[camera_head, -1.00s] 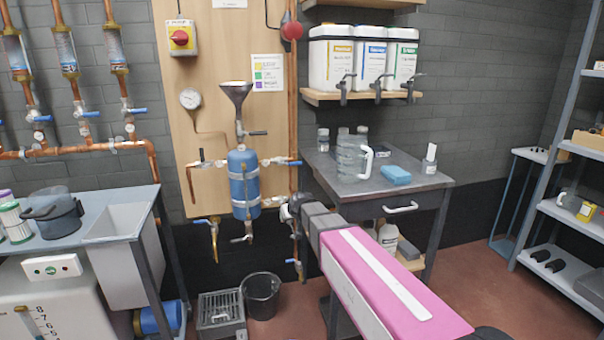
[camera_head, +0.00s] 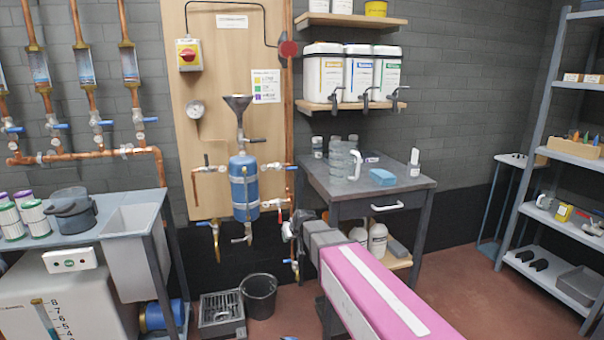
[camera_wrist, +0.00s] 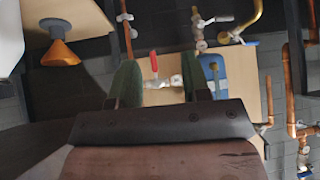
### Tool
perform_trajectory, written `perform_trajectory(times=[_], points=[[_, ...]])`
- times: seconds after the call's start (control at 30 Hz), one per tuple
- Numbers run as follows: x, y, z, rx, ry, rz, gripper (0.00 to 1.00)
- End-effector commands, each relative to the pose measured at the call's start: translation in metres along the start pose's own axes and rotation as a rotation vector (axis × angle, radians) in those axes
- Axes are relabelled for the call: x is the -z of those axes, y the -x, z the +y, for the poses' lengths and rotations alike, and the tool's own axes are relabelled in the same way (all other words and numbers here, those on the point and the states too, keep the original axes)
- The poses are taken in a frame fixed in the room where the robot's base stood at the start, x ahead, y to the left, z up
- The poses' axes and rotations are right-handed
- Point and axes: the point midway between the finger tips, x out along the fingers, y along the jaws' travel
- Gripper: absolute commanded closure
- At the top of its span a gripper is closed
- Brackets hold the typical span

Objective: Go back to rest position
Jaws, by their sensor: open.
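My gripper (camera_wrist: 160,72) shows in the wrist view with its two green-faced fingers apart and nothing held between them. A valve with a red lever (camera_wrist: 154,62) shows beyond and between the fingers; whether they touch it I cannot tell. Part of the blue vessel (camera_wrist: 213,68) shows behind the right finger. In the head view my pink arm reaches forward, and my gripper (camera_head: 297,222) is a small dark shape at its far end, just right of the blue vessel (camera_head: 244,188) on the wooden board. The arm's wrist hides part of the pipes there.
A grey side table (camera_head: 345,189) with a clear jug (camera_head: 341,160) and blue sponge (camera_head: 382,177) stands right of my gripper. A black bucket (camera_head: 259,297) and a grey drain box (camera_head: 221,315) are on the floor. A sink bench (camera_head: 100,225) is left, a shelf rack (camera_head: 573,152) right.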

Motion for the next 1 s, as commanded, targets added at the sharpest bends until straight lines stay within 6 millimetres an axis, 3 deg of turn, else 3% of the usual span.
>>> perform_trajectory(times=[0.37, 0.47, 0.7, 0.8, 1.0], points=[[-0.088, 0.029, 0.045, -0.044, -0.102, -0.192, 0.57], [-0.127, 0.045, 0.062, -0.065, -0.151, -0.277, 0.57], [-0.242, 0.105, 0.1, -0.142, -0.318, -0.546, 0.57], [-0.273, 0.124, 0.107, -0.167, -0.369, -0.625, 0.57], [-0.295, 0.139, 0.112, -0.188, -0.412, -0.689, 0.57]])
